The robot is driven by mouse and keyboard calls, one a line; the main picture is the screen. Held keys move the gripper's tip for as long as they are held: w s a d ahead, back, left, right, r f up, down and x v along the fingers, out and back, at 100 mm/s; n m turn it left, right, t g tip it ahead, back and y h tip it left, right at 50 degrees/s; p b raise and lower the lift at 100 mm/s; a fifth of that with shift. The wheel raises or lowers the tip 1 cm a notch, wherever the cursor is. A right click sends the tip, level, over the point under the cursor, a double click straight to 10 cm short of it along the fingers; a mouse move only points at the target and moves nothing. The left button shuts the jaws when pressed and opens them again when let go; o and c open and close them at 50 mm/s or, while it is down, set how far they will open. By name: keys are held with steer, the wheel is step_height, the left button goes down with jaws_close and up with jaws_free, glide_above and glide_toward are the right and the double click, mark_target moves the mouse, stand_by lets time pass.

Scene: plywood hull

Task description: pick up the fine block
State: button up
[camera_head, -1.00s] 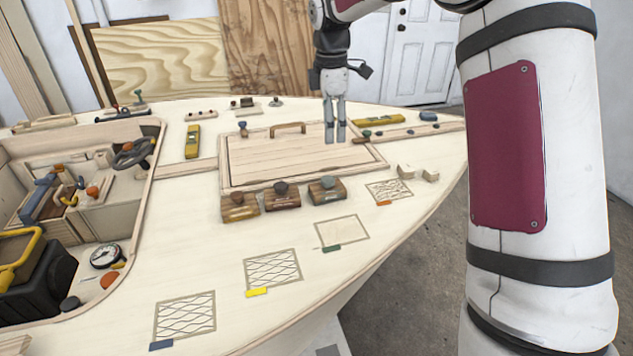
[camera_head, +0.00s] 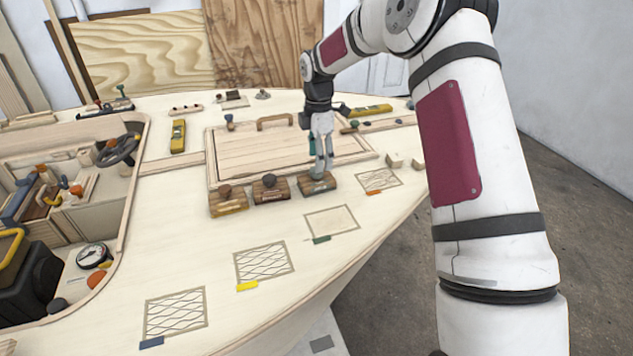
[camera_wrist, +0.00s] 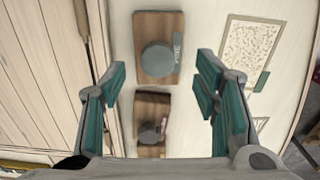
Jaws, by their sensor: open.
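The block I take for the fine block is a brown wooden block (camera_head: 318,188) at the right end of a row of three. In the wrist view the block (camera_wrist: 143,72) has a round grey knob (camera_wrist: 158,61) and a grey tag with small lettering, too blurred to read surely. My gripper (camera_head: 321,174) points down just over this block and hides part of it and its knob. In the wrist view the open, empty fingers (camera_wrist: 163,72) stand to the left and right of the block. Whether they touch it cannot be told.
A middle block (camera_head: 270,194) with a dark knob and a left block (camera_head: 229,208) stand beside it. The hatch's raised frame (camera_head: 290,157) lies just behind. Two small pale blocks (camera_head: 394,160) are to the right. Bare deck and marked patches (camera_head: 331,219) lie in front.

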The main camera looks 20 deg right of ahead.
mark_target(316, 178)
steer(key=f, duration=0.5)
steer(key=shift+w+a, duration=0.1)
steer(key=shift+a, duration=0.1)
jaws_close()
